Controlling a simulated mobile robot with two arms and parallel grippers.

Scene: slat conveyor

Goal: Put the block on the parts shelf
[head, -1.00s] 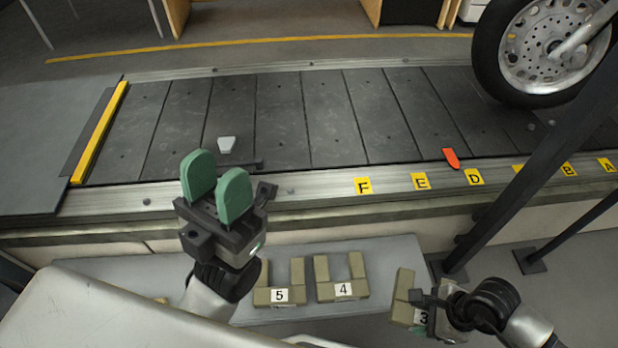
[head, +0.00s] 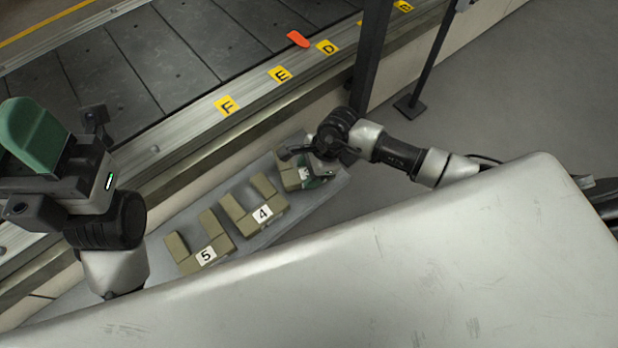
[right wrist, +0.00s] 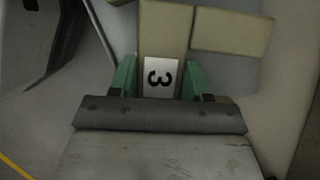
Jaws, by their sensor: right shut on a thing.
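A tan block marked 3 (head: 289,179) is at the right end of the grey shelf (head: 325,200) beside the conveyor. My right gripper (head: 316,178) is shut on it. In the right wrist view the block (right wrist: 162,30) sits between the two green fingers (right wrist: 158,80), its label facing the camera. I cannot tell if it touches the shelf. My left gripper (head: 32,135) is at the left edge of the head view, above the conveyor side; one green finger shows plainly and the rest is cut off.
Tan U-shaped blocks marked 4 (head: 252,207) and 5 (head: 197,243) stand on the same shelf. The conveyor (head: 170,50) has yellow letter tags and an orange marker (head: 298,39) along its edge. A dark post (head: 370,60) rises close behind my right gripper.

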